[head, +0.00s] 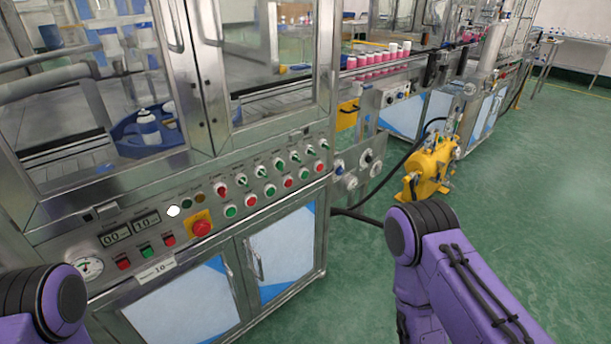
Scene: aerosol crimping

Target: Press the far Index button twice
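The control panel (255,222) runs along the front of the steel machine. It has rows of red and green push buttons and several toggle switches. The labels are too small to read, so I cannot tell which one is the far Index button. At the panel's far end are a red button (319,166) and a green button (304,173). Nearer are a large red knob on a yellow plate (201,229), two digital displays and a dial gauge. My purple arms show at the lower left and lower right, but neither gripper is in view. Nothing touches the panel.
Glass doors with steel frames (205,75) stand above the panel, and cabinet doors with handles (283,255) are below. A yellow tank (433,168) stands on the green floor to the right. A conveyor carries pink-and-white cans (378,58). Floor at right is clear.

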